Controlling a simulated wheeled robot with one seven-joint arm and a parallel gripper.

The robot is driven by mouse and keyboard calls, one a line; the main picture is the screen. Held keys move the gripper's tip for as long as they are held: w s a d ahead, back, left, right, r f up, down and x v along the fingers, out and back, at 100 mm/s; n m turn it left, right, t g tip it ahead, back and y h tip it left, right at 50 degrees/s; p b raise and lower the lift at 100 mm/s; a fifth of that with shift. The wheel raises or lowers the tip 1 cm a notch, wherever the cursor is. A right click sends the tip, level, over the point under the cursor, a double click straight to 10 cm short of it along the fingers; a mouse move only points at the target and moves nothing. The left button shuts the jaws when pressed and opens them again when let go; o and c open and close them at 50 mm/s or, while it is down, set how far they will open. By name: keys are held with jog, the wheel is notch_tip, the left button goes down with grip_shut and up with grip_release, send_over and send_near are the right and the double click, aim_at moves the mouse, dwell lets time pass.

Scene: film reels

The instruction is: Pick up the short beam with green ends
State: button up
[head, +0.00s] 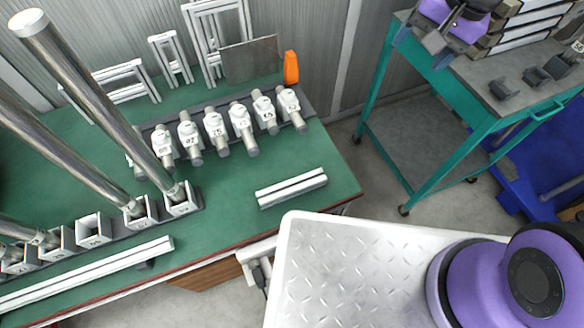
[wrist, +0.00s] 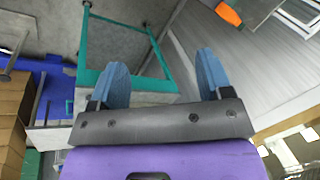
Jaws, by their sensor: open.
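A short pale beam (head: 291,188) with a dark groove lies on the green workbench (head: 235,205), near its right front corner. Its end colour is too small to tell. A longer beam (head: 90,272) of similar look lies along the front edge at the left. My gripper (wrist: 162,75) is open and empty, with two blue-grey fingers spread apart. In the head view my gripper (head: 420,40) is at the top right above the teal cart, far from the short beam. The wrist view does not show the short beam.
Several numbered grey fittings (head: 240,122) stand in a row behind the short beam. Tall metal tubes (head: 95,95) rise from holders at the left. An orange object (head: 291,68) stands at the back. The teal cart (head: 470,105) carries dark blocks. Bench around the short beam is clear.

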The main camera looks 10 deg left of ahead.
jog(key=a+f+m+g+y, duration=0.1)
jog(key=a+f+m, duration=0.1)
jog(key=a+f, duration=0.4)
jog(key=a+f+m+g, duration=0.1)
jog(key=a+f, duration=0.2)
jog(key=f, duration=0.5)
jog(key=m+g, duration=0.2)
jog(key=m, duration=0.3)
send_near(293, 185)
jog(key=shift+w+a, duration=0.15)
jog(key=shift+w, duration=0.25)
jog(key=shift+g, duration=0.3)
jog(key=shift+x, duration=2.95)
jog(key=shift+d+x, duration=0.1)
jog(key=shift+x, duration=0.8)
jog(key=shift+d+x, duration=0.15)
jog(key=shift+x, duration=1.65)
jog(key=shift+s, duration=0.15)
jog(key=c, duration=1.2)
